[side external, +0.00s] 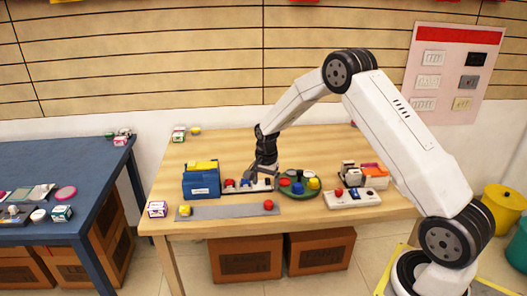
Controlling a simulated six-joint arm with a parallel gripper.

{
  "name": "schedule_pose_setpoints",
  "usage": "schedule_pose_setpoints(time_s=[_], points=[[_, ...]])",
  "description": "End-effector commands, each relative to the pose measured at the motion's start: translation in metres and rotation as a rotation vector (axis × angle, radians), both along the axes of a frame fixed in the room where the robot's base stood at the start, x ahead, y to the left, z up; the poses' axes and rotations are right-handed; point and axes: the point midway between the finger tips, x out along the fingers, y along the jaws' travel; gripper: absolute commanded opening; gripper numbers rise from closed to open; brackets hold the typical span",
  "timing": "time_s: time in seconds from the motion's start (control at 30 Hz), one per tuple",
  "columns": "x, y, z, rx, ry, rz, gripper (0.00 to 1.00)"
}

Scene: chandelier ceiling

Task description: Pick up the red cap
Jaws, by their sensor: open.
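Several small red pieces are in view, and I cannot tell which one is the red cap. One red piece (284,182) is on the round green tray (288,194). Another red piece (229,183) is on the white strip (262,186) beside a blue one. A third red piece (268,205) is on the right end of the grey bar (225,211). My gripper (261,178) is open, pointing down over the right part of the white strip, just left of the green tray. Its fingertips are small and dark here, and I see nothing held.
A blue box (201,183) with a yellow top stands left of the strip. A white block (352,198) with a red knob and a white-and-orange item (373,175) are to the right. The back of the wooden table (220,148) is mostly clear.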

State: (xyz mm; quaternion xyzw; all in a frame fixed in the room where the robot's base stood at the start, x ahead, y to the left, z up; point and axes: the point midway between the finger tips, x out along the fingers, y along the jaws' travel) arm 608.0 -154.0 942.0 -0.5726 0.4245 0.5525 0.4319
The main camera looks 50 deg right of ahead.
Motion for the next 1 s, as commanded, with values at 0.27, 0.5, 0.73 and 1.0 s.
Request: schedule_pose_setpoints(time_s=[0.27, 0.5, 0.73, 1.0], points=[[0.013, -0.028, -0.026, 0.011, 0.026, -0.185, 0.89], [0.014, -0.031, -0.029, 0.012, 0.029, -0.204, 0.89], [0.014, -0.031, -0.044, 0.013, 0.03, -0.202, 0.89], [0.014, -0.03, -0.054, 0.012, 0.028, -0.201, 0.89]])
